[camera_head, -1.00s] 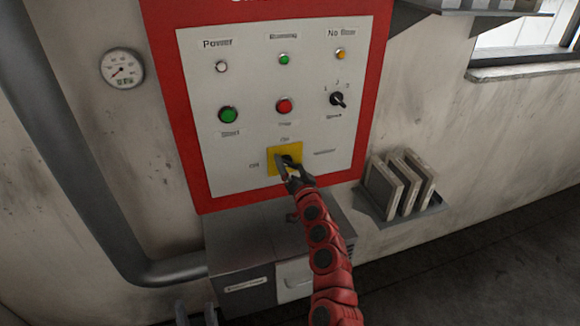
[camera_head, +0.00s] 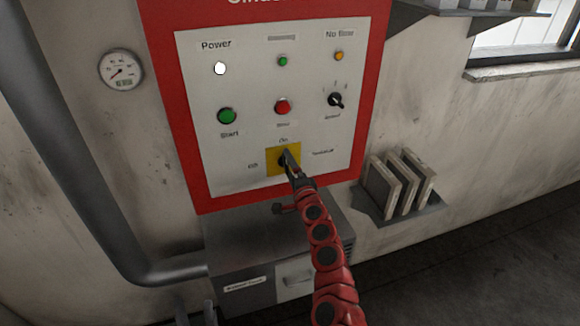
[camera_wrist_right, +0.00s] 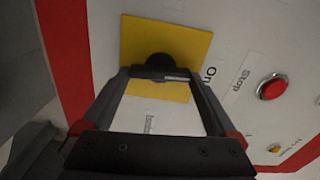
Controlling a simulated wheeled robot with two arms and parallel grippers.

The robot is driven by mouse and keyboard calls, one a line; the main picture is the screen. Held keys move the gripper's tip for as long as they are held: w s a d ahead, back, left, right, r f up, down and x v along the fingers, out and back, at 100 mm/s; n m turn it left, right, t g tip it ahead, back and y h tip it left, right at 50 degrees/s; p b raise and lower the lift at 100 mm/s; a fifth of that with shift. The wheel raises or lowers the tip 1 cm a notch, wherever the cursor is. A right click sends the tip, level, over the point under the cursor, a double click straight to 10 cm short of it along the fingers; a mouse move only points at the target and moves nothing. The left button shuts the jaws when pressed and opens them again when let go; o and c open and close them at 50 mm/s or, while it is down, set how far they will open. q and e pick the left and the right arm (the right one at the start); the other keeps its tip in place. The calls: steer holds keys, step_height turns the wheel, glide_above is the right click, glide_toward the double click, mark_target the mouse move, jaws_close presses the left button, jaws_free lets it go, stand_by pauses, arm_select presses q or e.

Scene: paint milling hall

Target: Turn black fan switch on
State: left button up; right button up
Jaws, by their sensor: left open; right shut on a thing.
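The black fan switch (camera_wrist_right: 157,62) sits on a yellow square plate (camera_head: 274,168) low on the white panel. My right gripper (camera_head: 290,158) reaches up from below and is shut on the switch handle. In the head view the fingers partly hide the switch. The white power lamp (camera_head: 220,68) looks bright.
The red-framed panel also carries a green start button (camera_head: 227,116), a red stop button (camera_head: 282,106) and a black selector (camera_head: 336,100). A grey box (camera_head: 235,265) stands below. A thick pipe (camera_head: 60,130) runs at left, and a shelf with panels (camera_head: 400,185) is at right.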

steer(key=shift+a+f+m, duration=0.1)
steer(key=shift+a+m, duration=0.05)
steer(key=shift+m, duration=0.45)
steer(key=o, duration=1)
steer(key=shift+s, duration=0.1)
steer(key=shift+s, duration=0.25)
steer(key=b+v, duration=0.3)
steer(key=v, duration=1.3)
steer(key=shift+s, duration=0.3)
steer(key=shift+d, duration=0.2)
